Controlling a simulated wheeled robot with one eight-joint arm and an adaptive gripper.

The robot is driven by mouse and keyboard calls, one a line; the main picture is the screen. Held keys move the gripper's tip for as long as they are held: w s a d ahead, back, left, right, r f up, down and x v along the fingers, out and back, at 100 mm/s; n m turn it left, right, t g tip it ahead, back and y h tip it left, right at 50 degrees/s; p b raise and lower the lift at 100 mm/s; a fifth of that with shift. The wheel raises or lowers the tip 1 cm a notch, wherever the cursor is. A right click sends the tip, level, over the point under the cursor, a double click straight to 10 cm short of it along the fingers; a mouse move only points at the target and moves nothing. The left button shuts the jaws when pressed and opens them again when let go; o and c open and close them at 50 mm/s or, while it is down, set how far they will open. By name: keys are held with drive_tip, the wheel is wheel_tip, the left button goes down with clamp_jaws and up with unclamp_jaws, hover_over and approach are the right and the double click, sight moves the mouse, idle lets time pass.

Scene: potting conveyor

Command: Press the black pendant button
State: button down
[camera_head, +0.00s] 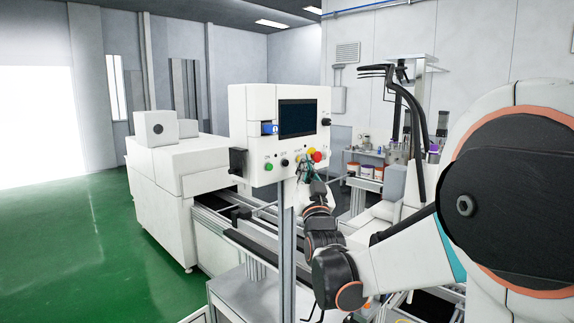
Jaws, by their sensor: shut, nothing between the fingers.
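The white control pendant (253,115) stands on a metal post in the middle of the view, with a dark screen (297,119). The black button (284,162) sits in its lower row, right of a green button (268,167). To the right are a yellow button (311,151) and a red button (316,156). My gripper (303,168) is shut and empty at the panel's lower right, just right of the black button. Its fingertips overlap the panel's lower edge; whether they touch it I cannot tell. My wrist hides part of the space behind.
A conveyor (225,216) runs behind the post to a white machine (170,170) at left. A black box (238,162) juts from the pendant's left side. A bench (364,182) with pots stands behind my arm. The green floor (90,245) at left is clear.

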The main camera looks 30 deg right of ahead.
drive_tip(key=shift+s+d, duration=0.2)
drive_tip(key=shift+s, duration=0.4)
drive_tip(key=shift+s+d, duration=0.15)
drive_tip(key=shift+s, duration=0.4)
drive_tip(key=s+a+f+n+g+y+b, duration=0.25)
drive_tip(key=a+f+b, duration=0.3)
drive_tip(key=f, duration=0.35)
drive_tip(key=s+a+f+n+g+y+b, duration=0.1)
drive_tip(key=s+a+f+g+b, duration=0.2)
drive_tip(key=f+b, duration=0.4)
drive_tip(key=s+a+f+n+g+y+b, duration=0.1)
drive_tip(key=s+a+f+y+b, duration=0.25)
drive_tip(key=f, duration=0.65)
drive_tip(key=s+a+f+g+b, duration=0.2)
drive_tip(key=s+f+b, duration=0.3)
drive_tip(key=f, duration=0.5)
drive_tip(key=s+a+f+n+g+b, duration=0.1)
drive_tip(key=s+a+f+g+b, duration=0.2)
drive_tip(key=s+f+b, duration=0.2)
drive_tip(key=s+a+f+g+b, duration=0.2)
drive_tip(key=s+f+b, duration=0.3)
drive_tip(key=s+f, duration=0.4)
wheel_tip(320, 180, down, 7)
drive_tip(key=shift+s+a+r+n+g, duration=0.1)
drive_tip(key=shift+s+a+n+g, duration=0.2)
drive_tip(key=shift+g, duration=0.55)
drive_tip(key=shift+d, duration=0.1)
